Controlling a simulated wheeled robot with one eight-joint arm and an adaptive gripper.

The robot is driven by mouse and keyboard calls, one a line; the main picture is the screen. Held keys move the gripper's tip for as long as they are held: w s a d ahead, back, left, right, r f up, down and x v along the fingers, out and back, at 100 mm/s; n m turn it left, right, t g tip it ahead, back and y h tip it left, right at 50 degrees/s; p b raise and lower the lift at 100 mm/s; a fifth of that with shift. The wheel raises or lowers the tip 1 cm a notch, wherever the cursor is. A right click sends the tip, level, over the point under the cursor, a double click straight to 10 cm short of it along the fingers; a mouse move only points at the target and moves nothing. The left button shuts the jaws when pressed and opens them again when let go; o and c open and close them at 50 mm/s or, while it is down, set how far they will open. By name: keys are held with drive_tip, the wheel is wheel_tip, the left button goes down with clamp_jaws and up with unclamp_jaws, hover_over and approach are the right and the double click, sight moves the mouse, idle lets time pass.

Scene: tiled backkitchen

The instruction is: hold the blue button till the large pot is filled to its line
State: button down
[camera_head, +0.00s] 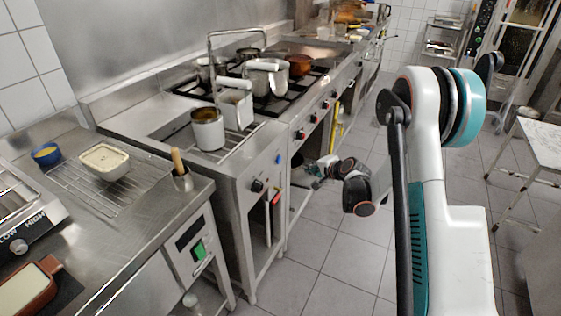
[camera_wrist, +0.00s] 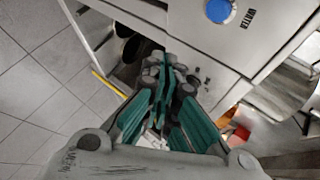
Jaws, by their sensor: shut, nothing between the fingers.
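The blue button (camera_head: 279,159) is on the front panel of the steel unit beside the stove. In the wrist view the round blue button (camera_wrist: 221,10) is at the top edge, with the label WATER beside it. My gripper (camera_head: 309,168) is in front of the unit, right of the button and lower in the picture. In the wrist view its fingers (camera_wrist: 168,64) are shut and empty, apart from the button.
A black knob (camera_head: 257,185) and a red-handled item (camera_head: 276,198) are on the unit's front near the button. A white container (camera_head: 236,105) stands behind the pot. Other pots (camera_head: 268,76) stand on the stove. The tiled floor (camera_head: 320,255) before the unit is clear.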

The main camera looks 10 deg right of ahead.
sight(279, 159)
drive_tip(key=w+a, duration=0.5)
drive_tip(key=a, duration=0.2)
idle(0.3)
drive_tip(key=shift+w+a, duration=0.1)
drive_tip(key=shift+a, duration=0.05)
idle(1.3)
drive_tip(key=shift+w+a, duration=0.2)
drive_tip(key=shift+w+a, duration=0.3)
drive_tip(key=shift+a, duration=0.15)
idle(4.9)
